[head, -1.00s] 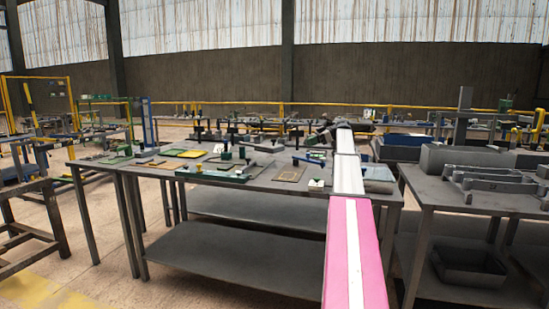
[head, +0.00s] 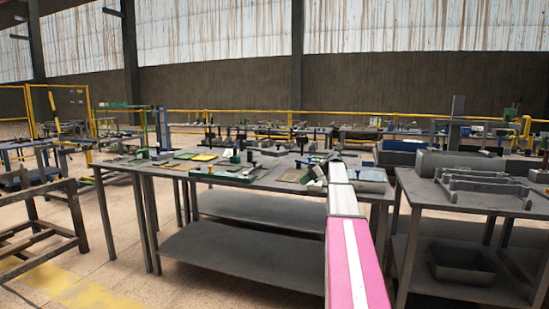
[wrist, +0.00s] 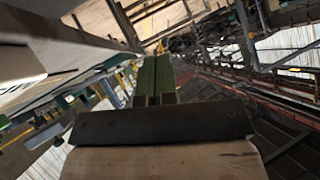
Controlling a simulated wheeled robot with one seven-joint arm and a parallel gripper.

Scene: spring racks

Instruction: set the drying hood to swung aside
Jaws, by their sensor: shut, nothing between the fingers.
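I cannot make out which object is the drying hood; the fixtures on the table are small and crowded. The grey work table (head: 215,181) in front of me carries several low fixtures and flat plates. My arm reaches out over its right end. My gripper (head: 315,157) is small and dark at the arm's far end in the head view. In the wrist view my gripper (wrist: 155,78) shows two green fingers side by side, closed together with nothing between them. No contact with any fixture is visible.
A second table (head: 460,203) on the right bears a long grey block (head: 455,162) and grey rails; a dark bin (head: 462,265) sits on its lower shelf. A dark metal frame (head: 40,205) stands at the left. Open floor lies between the frame and the work table.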

